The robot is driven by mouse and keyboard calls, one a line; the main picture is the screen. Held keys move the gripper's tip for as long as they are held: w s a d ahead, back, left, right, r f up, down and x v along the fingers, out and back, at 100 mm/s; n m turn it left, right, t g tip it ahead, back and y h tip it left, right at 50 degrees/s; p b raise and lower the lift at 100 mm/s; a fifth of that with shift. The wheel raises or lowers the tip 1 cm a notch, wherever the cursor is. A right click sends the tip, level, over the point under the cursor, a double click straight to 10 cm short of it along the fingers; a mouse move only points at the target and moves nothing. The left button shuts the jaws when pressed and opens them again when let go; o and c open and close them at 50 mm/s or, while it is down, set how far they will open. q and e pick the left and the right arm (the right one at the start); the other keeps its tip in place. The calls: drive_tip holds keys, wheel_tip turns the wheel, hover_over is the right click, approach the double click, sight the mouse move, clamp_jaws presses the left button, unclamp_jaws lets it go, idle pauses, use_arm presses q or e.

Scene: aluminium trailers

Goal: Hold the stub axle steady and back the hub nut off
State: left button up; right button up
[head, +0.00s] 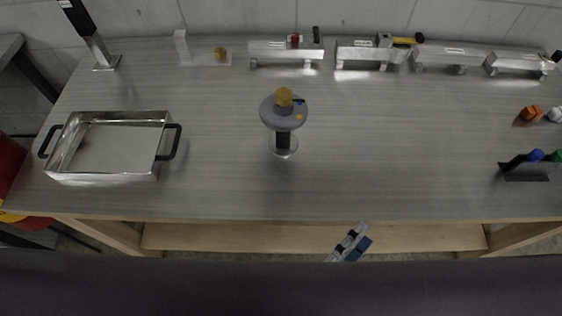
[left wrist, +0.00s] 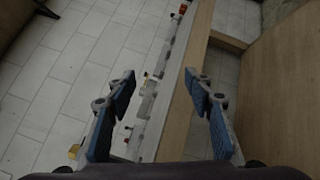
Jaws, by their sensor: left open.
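The stub axle (head: 283,140) stands upright near the middle of the bench, a dark stem on a round shiny base. A grey disc (head: 269,115) with small blue and orange marks sits at its top. The brass-coloured hub nut (head: 284,97) is on top of the disc. My left gripper (head: 350,243) is low in the head view, in front of the bench's near edge and well apart from the axle. In the left wrist view its blue-padded fingers (left wrist: 160,76) are spread wide with nothing between them. My right gripper is not in view.
A metal tray (head: 108,176) with black handles stands at the left. Several metal holders (head: 286,49) line the back, near a small brass-coloured piece (head: 221,53). A dark rack (head: 524,174) with blue- and green-ended items is at the right. The bench (head: 400,150) around the axle is clear.

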sight(283, 121)
use_arm(q)
drive_tip(key=w+a+r+n+t+y, duration=0.1)
drive_tip(key=w+a+r+n+y, duration=0.1)
drive_tip(key=w+n, duration=0.1)
drive_tip(key=w+a+r+n+t+y, duration=0.2)
drive_tip(key=w+a+n, duration=0.1)
drive_tip(key=n, duration=0.1)
drive_tip(key=w+a+r+n+t+y, duration=0.2)
drive_tip(key=w+a+n, duration=0.1)
drive_tip(key=n, duration=0.1)
drive_tip(key=shift+w+a+r+n, duration=0.15)
drive_tip(key=shift+r+n, duration=0.15)
drive_tip(key=shift+r, duration=0.1)
drive_tip(key=w+a+n+y, duration=0.1)
drive_tip(key=a+n+y, duration=0.1)
drive_tip(key=n, duration=0.1)
drive_tip(key=w+a+n+y, duration=0.2)
drive_tip(key=a+n, duration=0.1)
drive_tip(key=w+a+n+y, duration=0.2)
drive_tip(key=a+n, duration=0.1)
drive_tip(key=shift+r+n, duration=0.25)
drive_tip(key=shift+n, duration=0.05)
drive_tip(key=shift+w+a+f+n+g+y, duration=0.15)
drive_tip(key=shift+w+a+n+g+y, duration=0.15)
drive_tip(key=shift+n+y, duration=0.2)
drive_tip(key=w, duration=1.2)
drive_tip(key=shift+d, duration=0.15)
drive_tip(key=shift+s, duration=0.1)
clamp_jaws()
